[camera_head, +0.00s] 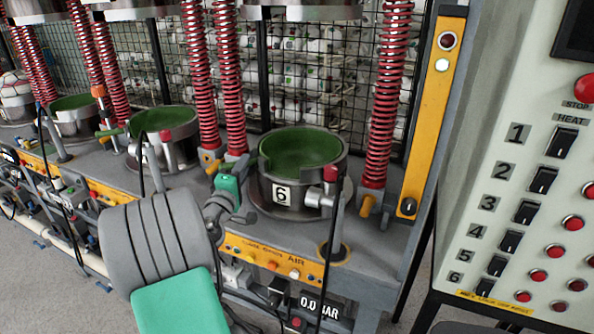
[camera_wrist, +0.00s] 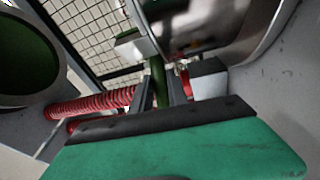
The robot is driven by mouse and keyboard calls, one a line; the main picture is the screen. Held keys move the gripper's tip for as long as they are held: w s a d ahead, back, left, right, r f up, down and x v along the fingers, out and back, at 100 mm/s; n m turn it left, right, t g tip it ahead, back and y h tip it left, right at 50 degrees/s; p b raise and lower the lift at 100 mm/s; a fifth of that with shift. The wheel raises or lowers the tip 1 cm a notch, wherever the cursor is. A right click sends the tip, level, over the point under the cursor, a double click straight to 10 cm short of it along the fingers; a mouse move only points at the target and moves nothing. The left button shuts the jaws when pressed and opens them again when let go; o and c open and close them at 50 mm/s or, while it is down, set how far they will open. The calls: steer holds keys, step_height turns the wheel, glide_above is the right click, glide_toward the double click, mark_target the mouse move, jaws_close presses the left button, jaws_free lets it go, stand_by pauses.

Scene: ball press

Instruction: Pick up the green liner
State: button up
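The green liner (camera_head: 303,150) lines the inside of the round metal mould marked 6 (camera_head: 327,197) in the head view. A narrow dark green tab of the liner (camera_wrist: 160,82) shows in the wrist view, running between my two fingers. My gripper (camera_head: 240,168) is at the left side of this mould, beside its rim. In the wrist view my gripper (camera_wrist: 161,90) has its fingers close together, one on each side of the tab, and looks shut on it. The liner still sits in the mould. The fingertips are partly hidden in the head view.
Red spring-covered columns (camera_head: 380,100) stand on both sides of the mould. More moulds with green liners (camera_head: 150,122) stand to the left. A control panel (camera_head: 520,200) is close on the right. An upper press part (camera_head: 305,12) hangs above the mould, with open space between.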

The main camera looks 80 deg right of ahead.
jaws_close()
stand_by(0.8)
